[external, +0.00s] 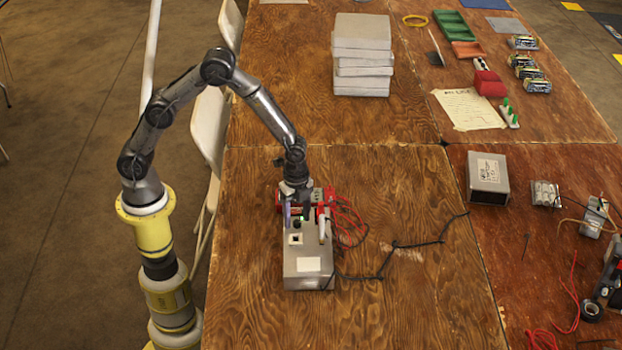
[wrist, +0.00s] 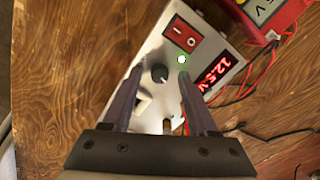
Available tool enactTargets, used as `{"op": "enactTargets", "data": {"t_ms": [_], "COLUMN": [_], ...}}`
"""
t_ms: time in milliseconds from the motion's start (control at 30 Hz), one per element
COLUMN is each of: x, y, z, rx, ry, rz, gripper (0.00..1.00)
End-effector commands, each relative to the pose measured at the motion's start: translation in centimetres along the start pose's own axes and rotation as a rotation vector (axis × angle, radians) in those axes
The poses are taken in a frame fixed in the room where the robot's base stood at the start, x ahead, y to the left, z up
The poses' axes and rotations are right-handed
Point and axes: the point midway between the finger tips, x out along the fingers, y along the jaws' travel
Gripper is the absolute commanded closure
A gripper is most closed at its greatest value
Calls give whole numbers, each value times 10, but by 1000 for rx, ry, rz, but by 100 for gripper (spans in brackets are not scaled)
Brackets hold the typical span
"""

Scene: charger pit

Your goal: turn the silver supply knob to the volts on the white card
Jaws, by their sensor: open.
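The silver supply box (external: 308,250) sits on the wooden table below my gripper (external: 297,212). In the wrist view its top face (wrist: 210,52) carries a dark round knob (wrist: 160,73), a red rocker switch (wrist: 184,35), a lit green light (wrist: 182,59) and a red display (wrist: 218,73) that seems to read 12.5 V. My gripper (wrist: 160,75) is open, with one finger to each side of the knob; I cannot tell if they touch it. A white card (external: 308,264) lies on the near part of the box; its writing is too small to read.
Red leads (external: 347,222) and a black cable (external: 395,247) run to the right. A stack of grey blocks (external: 362,55) stands farther back. The table left of the box is clear.

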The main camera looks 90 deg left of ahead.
Motion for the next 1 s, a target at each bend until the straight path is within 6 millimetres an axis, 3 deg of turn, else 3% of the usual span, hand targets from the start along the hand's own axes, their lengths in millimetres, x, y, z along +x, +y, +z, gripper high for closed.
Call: {"op": "enactTargets", "data": {"t_ms": [333,667,1000], "x": [4,3,3], "y": [0,0,0], "z": [0,0,0], "rx": [0,0,-11], "ry": [0,0,0], "rz": [0,0,0], "gripper": [41,100,100]}}
